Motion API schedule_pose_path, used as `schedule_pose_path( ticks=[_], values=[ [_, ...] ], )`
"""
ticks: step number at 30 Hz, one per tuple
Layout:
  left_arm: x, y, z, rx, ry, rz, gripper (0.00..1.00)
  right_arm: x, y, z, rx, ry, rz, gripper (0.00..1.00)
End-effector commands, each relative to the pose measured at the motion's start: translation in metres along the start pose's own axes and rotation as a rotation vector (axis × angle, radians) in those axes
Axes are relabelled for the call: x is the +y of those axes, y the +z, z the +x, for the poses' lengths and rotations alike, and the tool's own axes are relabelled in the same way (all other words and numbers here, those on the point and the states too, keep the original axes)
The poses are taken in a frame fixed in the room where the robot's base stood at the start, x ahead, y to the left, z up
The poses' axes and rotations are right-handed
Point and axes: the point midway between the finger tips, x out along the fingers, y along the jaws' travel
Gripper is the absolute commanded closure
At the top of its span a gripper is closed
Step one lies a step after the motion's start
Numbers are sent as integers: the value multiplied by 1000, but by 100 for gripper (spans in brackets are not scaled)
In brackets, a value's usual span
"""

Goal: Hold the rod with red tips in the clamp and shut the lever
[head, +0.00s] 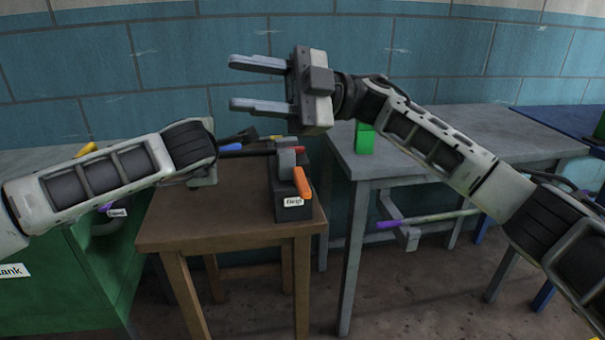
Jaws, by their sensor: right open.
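The clamp (292,204) is a dark block with a white label on the small brown table. Its orange lever (301,183) stands up at the front, beside a grey rounded part (287,162). A red tip (297,149) shows just behind that part; the rest of its rod is hidden or unclear, so I cannot tell whether it is in the clamp. My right gripper (258,87) is open and empty, above and behind the clamp, fingers pointing left. My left gripper (205,176) is mostly hidden behind its own wrist, left of the clamp; its fingers are unclear.
A blue tip (231,147) shows left of the clamp. A green block (364,138) stands on the grey table (440,160). A purple-tipped rod (388,225) hangs on a bracket below it. A green cabinet (60,290) is at left, with a yellow tip (86,148) on top.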

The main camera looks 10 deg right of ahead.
Motion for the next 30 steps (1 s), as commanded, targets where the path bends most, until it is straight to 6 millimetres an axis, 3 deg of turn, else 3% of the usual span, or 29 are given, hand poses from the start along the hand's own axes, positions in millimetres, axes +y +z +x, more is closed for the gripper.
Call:
schedule_pose_path(
  ticks=[3,5,8,14,18,24,30],
  values=[
    [2,0,-1,-2,5,-2,100,21,-19,-6,-50,-148,-45,58],
    [2,0,-1,-2,5,-2,100,5,4,4,-123,-312,-98,58],
    [2,0,-1,-2,5,-2,100,-12,35,1,-268,-605,-195,58],
    [2,0,-1,-2,5,-2,100,-14,66,-53,-569,-1178,-286,58],
    [2,0,-1,-2,5,-2,100,1,63,-88,-719,-1456,-293,58],
    [2,0,-1,-2,5,-2,100,0,70,-106,-769,-1632,-301,58],
    [2,0,-1,-2,5,-2,100,-16,83,-113,-769,-1647,-303,58]
  ],
)
